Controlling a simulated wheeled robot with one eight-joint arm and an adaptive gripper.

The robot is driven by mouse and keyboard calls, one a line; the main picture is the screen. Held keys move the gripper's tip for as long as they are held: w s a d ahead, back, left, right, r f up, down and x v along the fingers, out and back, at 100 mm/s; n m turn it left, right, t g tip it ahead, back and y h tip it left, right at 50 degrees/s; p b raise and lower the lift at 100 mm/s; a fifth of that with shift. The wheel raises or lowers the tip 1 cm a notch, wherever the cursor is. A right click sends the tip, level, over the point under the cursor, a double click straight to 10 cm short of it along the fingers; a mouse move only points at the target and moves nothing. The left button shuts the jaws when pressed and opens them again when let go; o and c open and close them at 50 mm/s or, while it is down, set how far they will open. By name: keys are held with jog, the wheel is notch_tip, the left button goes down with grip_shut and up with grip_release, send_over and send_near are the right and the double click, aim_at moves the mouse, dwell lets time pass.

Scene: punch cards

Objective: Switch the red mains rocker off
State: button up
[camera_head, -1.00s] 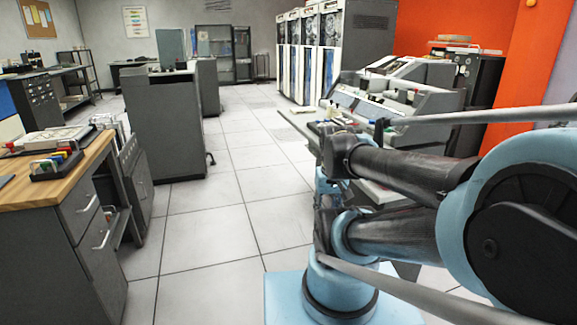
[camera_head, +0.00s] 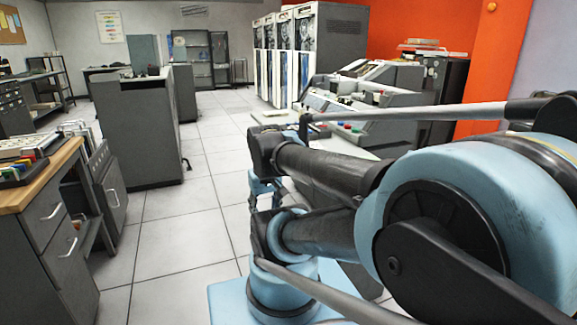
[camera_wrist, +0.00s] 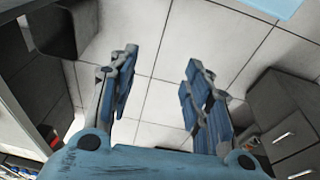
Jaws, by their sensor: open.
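I cannot single out the red mains rocker in either view. In the head view, the grey console machine (camera_head: 375,103) at the right of the aisle carries small red and other coloured controls on its front, too small to tell apart. My arm hides part of its lower side. My gripper (camera_wrist: 160,72) is open and empty in the wrist view.
A wood-topped desk (camera_head: 45,176) stands at the left with coloured items on it. A grey cabinet (camera_head: 138,130) stands beyond it. Tall tape cabinets (camera_head: 325,50) stand behind the console. The tiled floor (camera_head: 185,215) between desk and arm is clear.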

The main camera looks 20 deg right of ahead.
jog(key=w+d+r+n+h, duration=0.2)
jog(key=w+d+n+h, duration=0.15)
jog(key=w, duration=0.75)
jog(key=w+d+r+n+g+h, duration=0.1)
jog(key=w+d+r+n+h, duration=0.25)
jog(key=w, duration=0.65)
jog(key=w+d+r+n+h, duration=0.25)
jog(key=w+d, duration=0.25)
jog(key=w, duration=0.6)
jog(key=w+f+n+h, duration=0.2)
jog(key=w+f, duration=0.2)
jog(key=w, duration=0.3)
jog(key=w+f+n+h, duration=0.2)
jog(key=w+f+n, duration=0.1)
jog(key=w, duration=0.4)
jog(key=w+a+f+n+h, duration=0.2)
jog(key=w+f+n+h, duration=0.3)
jog(key=f, duration=0.7)
jog(key=w+d+m, duration=0.1)
jog(key=d, duration=1.6)
jog(key=shift+w+m+g+y, duration=0.2)
jog(key=shift+m+g+y, duration=0.1)
jog(key=shift+m+y, duration=0.05)
jog(key=shift+c, duration=0.2)
